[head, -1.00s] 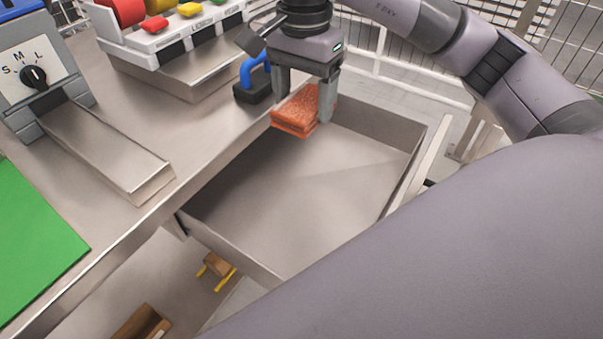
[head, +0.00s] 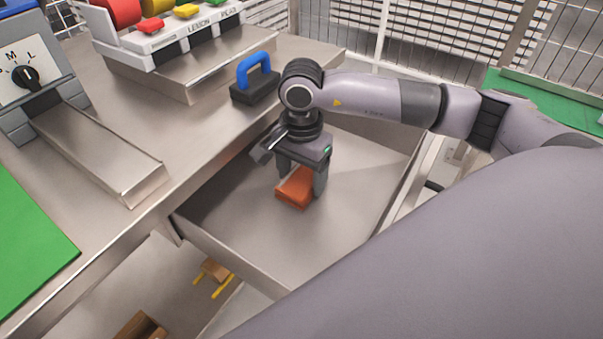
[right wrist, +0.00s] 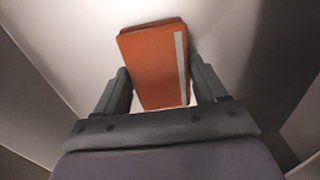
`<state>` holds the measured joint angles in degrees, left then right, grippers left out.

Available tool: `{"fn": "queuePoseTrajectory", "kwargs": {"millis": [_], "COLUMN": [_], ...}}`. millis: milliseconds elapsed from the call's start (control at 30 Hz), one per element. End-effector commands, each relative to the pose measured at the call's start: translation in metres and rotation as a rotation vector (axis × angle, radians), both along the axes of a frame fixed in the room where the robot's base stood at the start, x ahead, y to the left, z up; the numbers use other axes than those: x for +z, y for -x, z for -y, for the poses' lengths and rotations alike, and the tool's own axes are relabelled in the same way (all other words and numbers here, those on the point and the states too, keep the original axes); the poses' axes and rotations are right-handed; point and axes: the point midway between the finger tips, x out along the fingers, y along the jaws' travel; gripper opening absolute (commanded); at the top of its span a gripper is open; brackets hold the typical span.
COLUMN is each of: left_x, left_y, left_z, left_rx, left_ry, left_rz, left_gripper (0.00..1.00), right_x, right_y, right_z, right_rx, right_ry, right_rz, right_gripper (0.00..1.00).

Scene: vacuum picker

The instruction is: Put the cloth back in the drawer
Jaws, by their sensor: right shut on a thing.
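The orange folded cloth (head: 294,187) is between the fingers of my right gripper (head: 301,184), inside the open drawer (head: 345,205). The gripper points down and is shut on the cloth. In the right wrist view the cloth (right wrist: 152,62) shows a pale stripe along one side, with a finger of my right gripper (right wrist: 160,90) on each side of it. The cloth is low, near the drawer floor; I cannot tell whether it touches. My left gripper is not in view.
The steel table (head: 195,115) borders the drawer on the left. A black block with a blue handle (head: 255,78) stands near the table edge above the drawer. A dial unit (head: 30,75) and a green mat (head: 30,235) are at left. The drawer floor around the cloth is clear.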

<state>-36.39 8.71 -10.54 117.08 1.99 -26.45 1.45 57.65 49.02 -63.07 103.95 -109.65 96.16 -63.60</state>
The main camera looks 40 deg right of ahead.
Motion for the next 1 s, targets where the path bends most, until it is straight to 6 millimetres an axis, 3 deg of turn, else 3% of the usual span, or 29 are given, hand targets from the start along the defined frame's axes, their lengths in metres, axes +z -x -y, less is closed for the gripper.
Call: {"fn": "queuePoseTrajectory", "kwargs": {"millis": [333, 367, 433, 833, 1000], "left_x": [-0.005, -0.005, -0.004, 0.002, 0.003], "left_y": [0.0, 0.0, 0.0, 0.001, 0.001], "left_z": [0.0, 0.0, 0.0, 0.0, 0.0], "left_rx": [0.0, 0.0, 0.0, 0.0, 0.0], "left_ry": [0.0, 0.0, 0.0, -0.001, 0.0], "left_rz": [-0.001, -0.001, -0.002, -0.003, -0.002], "left_gripper": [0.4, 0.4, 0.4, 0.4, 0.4], "right_x": [-0.005, -0.004, -0.003, 0.002, 0.031], "right_y": [0.0, 0.0, 0.0, 0.0, -0.001], "right_z": [0.0, 0.0, 0.0, 0.0, 0.0], "right_rx": [0.0, 0.0, 0.0, -0.001, -0.001], "right_ry": [0.0, 0.0, 0.0, 0.0, -0.002], "right_rz": [0.001, 0.001, 0.001, 0.001, 0.007], "right_gripper": [0.43, 0.74, 0.97, 0.97, 0.97]}}
